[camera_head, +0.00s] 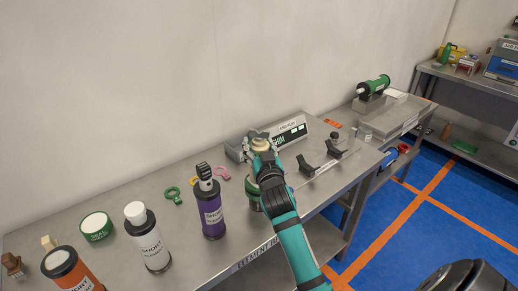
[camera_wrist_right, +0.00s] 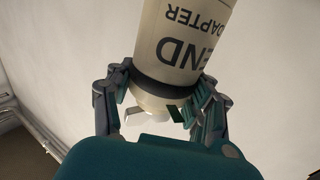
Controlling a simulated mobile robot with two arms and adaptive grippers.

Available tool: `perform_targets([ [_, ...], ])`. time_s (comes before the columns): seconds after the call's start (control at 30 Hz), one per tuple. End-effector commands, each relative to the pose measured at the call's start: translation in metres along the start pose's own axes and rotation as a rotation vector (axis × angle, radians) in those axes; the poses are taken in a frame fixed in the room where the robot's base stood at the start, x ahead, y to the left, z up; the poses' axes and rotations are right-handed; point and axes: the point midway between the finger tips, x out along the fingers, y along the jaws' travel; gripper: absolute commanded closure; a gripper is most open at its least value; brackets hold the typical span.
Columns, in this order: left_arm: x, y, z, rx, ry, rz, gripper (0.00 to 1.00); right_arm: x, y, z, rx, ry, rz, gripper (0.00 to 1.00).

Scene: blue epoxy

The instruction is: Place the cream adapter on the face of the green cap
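The cream adapter (camera_wrist_right: 185,45) is a cylinder with dark lettering and a black band, between the fingers of my right gripper (camera_wrist_right: 160,105) in the wrist view. The fingers close on it from both sides. In the head view, its cream end (camera_head: 260,145) shows at the tip of my right gripper (camera_head: 262,155), above the bench. Which green part is the green cap is unclear: a cylinder with green ends (camera_head: 375,86) lies on a stand at the back right, and a low green-rimmed disc (camera_head: 96,227) lies at the left. My left gripper is not in view.
Purple (camera_head: 211,215), white (camera_head: 150,245) and orange (camera_head: 72,272) bottles stand along the front left of the bench (camera_head: 185,265). A partly hidden can (camera_head: 254,198) is beside my right arm. A display unit (camera_head: 284,136) and black brackets (camera_head: 307,167) are right of the gripper.

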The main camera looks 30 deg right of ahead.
Motion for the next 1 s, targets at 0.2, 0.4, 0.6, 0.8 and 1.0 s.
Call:
perform_targets([
  [0.2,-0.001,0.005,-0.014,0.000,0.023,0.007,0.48,0.000,0.000,0.002,-0.001,-0.006,0.000,0.23],
  [0.4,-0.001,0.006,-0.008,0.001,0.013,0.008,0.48,0.000,0.000,0.002,-0.001,-0.005,0.000,0.23],
  [0.6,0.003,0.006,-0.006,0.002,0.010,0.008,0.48,-0.013,0.000,0.003,-0.001,-0.004,0.000,0.23],
  [0.8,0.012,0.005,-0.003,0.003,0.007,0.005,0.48,-0.054,0.000,0.005,0.000,-0.005,-0.001,0.23],
  [1.0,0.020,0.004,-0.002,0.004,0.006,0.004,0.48,-0.094,0.000,0.003,0.001,-0.004,0.001,0.23],
])
